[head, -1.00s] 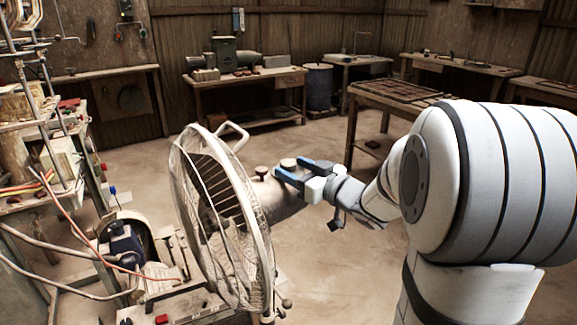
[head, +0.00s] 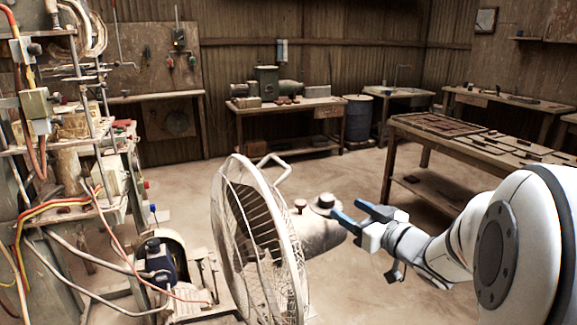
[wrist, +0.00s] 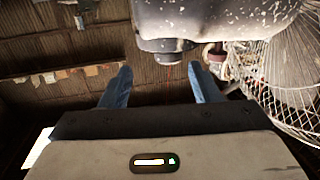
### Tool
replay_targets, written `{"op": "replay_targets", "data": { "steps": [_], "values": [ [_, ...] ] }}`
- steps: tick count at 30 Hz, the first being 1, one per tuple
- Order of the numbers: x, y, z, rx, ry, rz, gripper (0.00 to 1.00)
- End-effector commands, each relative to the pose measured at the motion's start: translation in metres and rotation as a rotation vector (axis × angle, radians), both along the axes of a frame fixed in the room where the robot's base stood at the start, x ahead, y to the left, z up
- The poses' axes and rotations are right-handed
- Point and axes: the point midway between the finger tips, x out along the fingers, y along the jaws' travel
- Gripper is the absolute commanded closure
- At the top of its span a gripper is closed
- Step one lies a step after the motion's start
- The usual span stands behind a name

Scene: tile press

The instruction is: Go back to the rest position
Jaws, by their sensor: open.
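My gripper (head: 352,215) has blue fingers and a white body. In the head view it is right of the fan's motor housing, with its fingers pointing left at the housing's end. Its fingers are open and empty in the wrist view (wrist: 158,85). The fan (head: 262,250) is a worn white wire-cage one, seen side-on in the head view. Its grey motor housing (head: 318,235) carries a dark knob (head: 325,201) on top near the gripper and a smaller reddish knob (head: 300,205). The wrist view shows a dark round knob (wrist: 168,60) beyond the fingertips; whether they touch is unclear.
A cluttered rack with loose cables (head: 75,170) stands at the left, beside a small motor unit (head: 160,262). A workbench with a machine (head: 280,105), a blue barrel (head: 359,118) and a table with trays (head: 470,145) stand behind. Open floor lies between.

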Motion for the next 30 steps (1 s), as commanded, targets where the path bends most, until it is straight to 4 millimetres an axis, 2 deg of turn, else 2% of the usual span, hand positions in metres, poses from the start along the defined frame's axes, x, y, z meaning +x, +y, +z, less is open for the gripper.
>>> {"op": "replay_targets", "data": {
  "steps": [1,8,14,18,22,30],
  "values": [
    [0.003,-0.001,0.007,-0.022,0.007,-0.038,0.43],
    [0.009,-0.022,0.017,-0.136,0.115,-0.291,0.43],
    [-0.009,-0.037,0.018,-0.215,0.290,-0.493,0.43],
    [-0.042,-0.038,0.012,-0.255,0.486,-0.600,0.43],
    [-0.083,-0.028,0.003,-0.278,0.698,-0.639,0.43],
    [-0.180,0.022,-0.009,-0.300,1.126,-0.537,0.43]
  ]
}}
